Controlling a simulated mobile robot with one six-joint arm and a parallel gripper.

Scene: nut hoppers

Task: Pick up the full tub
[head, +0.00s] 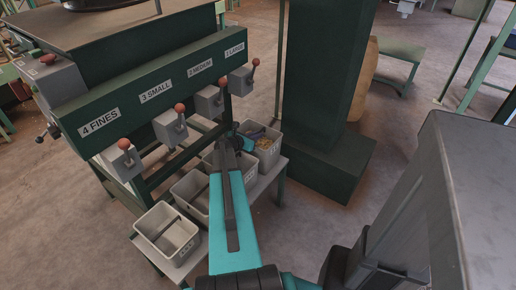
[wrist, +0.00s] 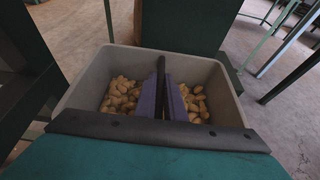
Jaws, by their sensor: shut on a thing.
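The full tub (head: 268,152) is grey and stands at the far end of a row of tubs, under the "1 LARGE" chute. In the wrist view the tub (wrist: 222,98) is upright and holds many pale brown nuts, with a dark bar handle (wrist: 160,72) across its middle. My gripper (wrist: 161,98) has a purple finger on each side of this handle and is shut on it. In the head view my gripper (head: 252,134) is over the tub, partly hidden by my arm. I cannot tell whether the tub is clear of the bench.
A near tub (head: 150,222) looks empty; other tubs (head: 178,188) stand between. All are on a low bench (head: 262,182). Levered chutes (head: 171,127) hang above on the green hopper frame (head: 150,93). A dark green column (head: 318,90) stands just behind the full tub.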

